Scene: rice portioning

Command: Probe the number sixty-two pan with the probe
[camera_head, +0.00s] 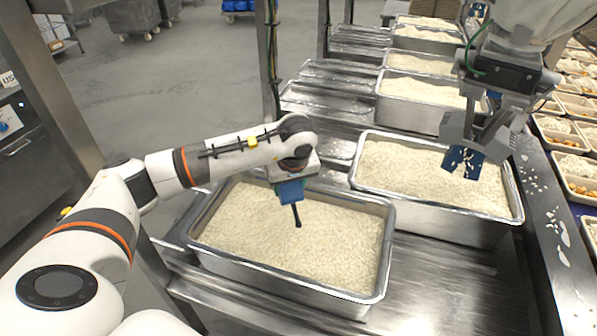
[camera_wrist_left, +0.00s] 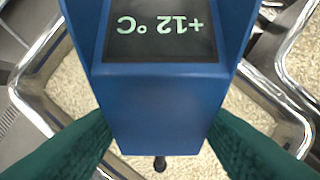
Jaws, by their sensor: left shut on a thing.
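My left gripper (camera_head: 291,178) is shut on the blue probe (camera_head: 290,191), which points down over the nearest rice pan. The probe's dark rod ends at or just above the rice; I cannot tell whether it touches. In the left wrist view, the probe body (camera_wrist_left: 165,105) fills the middle between the dark green fingers, and its display (camera_wrist_left: 160,28) reads +12 °C upside down. The nearest pan (camera_head: 280,281) is steel and full of rice. No pan number is readable, so I cannot tell which is sixty-two. My right gripper is not in view.
A second rice pan (camera_head: 440,222) stands just behind to the right, with more pans farther back. A machine arm with a grey and blue grabber (camera_head: 463,160) hangs over the second pan. Food trays (camera_head: 570,137) line the right side. The steel counter (camera_head: 440,285) right of the nearest pan is bare.

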